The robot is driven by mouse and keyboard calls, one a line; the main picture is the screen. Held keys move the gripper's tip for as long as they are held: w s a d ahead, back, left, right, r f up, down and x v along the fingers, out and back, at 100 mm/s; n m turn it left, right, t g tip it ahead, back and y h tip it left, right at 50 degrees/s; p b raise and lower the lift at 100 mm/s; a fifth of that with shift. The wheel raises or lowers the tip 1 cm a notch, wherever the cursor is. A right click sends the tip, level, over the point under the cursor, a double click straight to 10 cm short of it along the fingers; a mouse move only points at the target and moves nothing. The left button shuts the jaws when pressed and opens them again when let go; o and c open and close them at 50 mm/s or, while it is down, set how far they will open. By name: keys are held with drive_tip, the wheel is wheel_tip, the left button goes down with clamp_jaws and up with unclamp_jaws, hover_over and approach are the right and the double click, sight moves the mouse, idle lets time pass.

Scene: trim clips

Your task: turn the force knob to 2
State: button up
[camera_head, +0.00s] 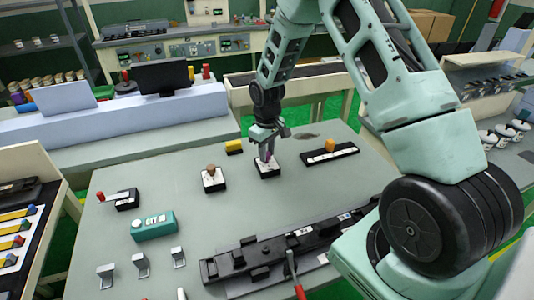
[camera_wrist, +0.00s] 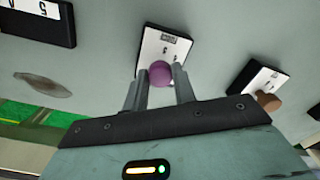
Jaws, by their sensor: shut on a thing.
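A round purple knob (camera_wrist: 160,73) stands on a white-faced panel with a black base (camera_wrist: 167,45). In the head view the same panel (camera_head: 269,172) is below my gripper (camera_head: 267,160), which mostly hides the knob. In the wrist view my gripper (camera_wrist: 160,85) has a finger on each side of the knob and is shut on it. The panel's small printed marks are too blurred to read, so I cannot tell the knob's setting or confirm its label.
A second panel with a brown knob (camera_head: 211,169) stands to the left, also in the wrist view (camera_wrist: 268,101). A strip with an orange knob (camera_head: 330,146) is to the right. A yellow block (camera_head: 233,146) lies behind. A teal box (camera_head: 153,226) and black fixture (camera_head: 262,262) are nearer.

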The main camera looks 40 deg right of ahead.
drive_tip(key=shift+m, duration=1)
drive_tip(key=o, duration=1)
wheel_tip(320, 180, up, 18)
drive_tip(key=b, duration=0.3)
drive_tip(key=shift+f+b, duration=0.25)
drive_tip(key=shift+b, duration=0.05)
drive_tip(key=shift+a, duration=0.1)
